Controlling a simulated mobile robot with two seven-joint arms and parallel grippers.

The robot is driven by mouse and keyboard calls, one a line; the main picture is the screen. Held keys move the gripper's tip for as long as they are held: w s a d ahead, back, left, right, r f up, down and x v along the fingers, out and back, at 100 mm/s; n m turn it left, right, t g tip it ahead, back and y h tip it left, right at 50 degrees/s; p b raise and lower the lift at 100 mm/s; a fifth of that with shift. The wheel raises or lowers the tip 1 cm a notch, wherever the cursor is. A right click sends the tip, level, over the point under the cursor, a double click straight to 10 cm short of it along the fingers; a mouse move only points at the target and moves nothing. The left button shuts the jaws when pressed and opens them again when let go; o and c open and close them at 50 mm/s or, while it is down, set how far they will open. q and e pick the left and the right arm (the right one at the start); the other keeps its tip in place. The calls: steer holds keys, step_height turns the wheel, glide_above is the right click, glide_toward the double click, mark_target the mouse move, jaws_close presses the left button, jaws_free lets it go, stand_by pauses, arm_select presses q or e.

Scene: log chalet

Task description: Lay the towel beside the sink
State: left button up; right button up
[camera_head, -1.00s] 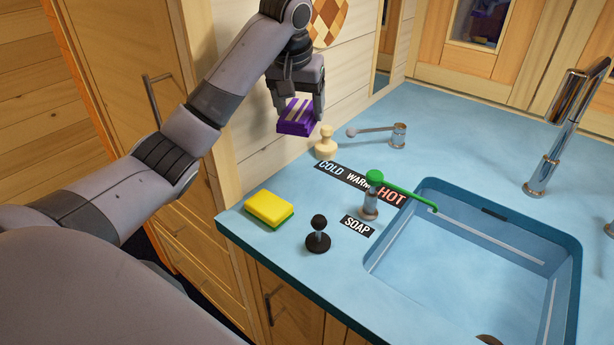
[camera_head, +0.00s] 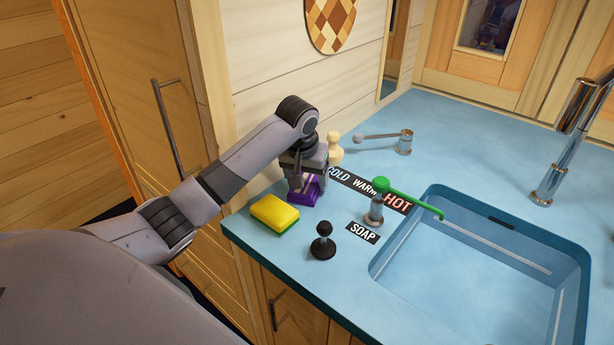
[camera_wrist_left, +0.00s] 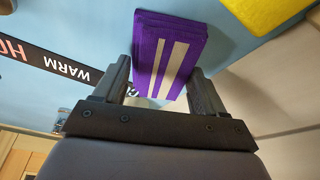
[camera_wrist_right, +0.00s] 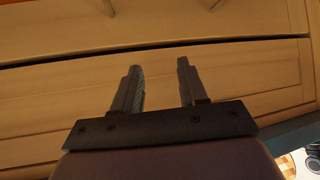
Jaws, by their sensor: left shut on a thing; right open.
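The towel (camera_head: 303,195) is a folded purple block with pale stripes. My left gripper (camera_head: 306,180) is shut on it from above, low over the blue counter, left of the sink (camera_head: 480,250). I cannot tell whether the towel touches the counter. In the left wrist view the towel (camera_wrist_left: 168,55) sits between the two fingers (camera_wrist_left: 160,85), its striped face showing. My right gripper (camera_wrist_right: 162,85) is open and empty in the right wrist view, facing wooden drawer fronts.
A yellow and green sponge (camera_head: 274,213) lies close in front of the towel. A black knob (camera_head: 322,240), a green-handled lever (camera_head: 376,205), a pale wooden stamp-like piece (camera_head: 335,150) and a metal lever (camera_head: 402,142) stand nearby. Clear counter lies behind the sink.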

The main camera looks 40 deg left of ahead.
arm_select(q)
steer(key=shift+f, duration=0.15)
steer(key=o, duration=0.9)
steer(key=v, duration=1.2)
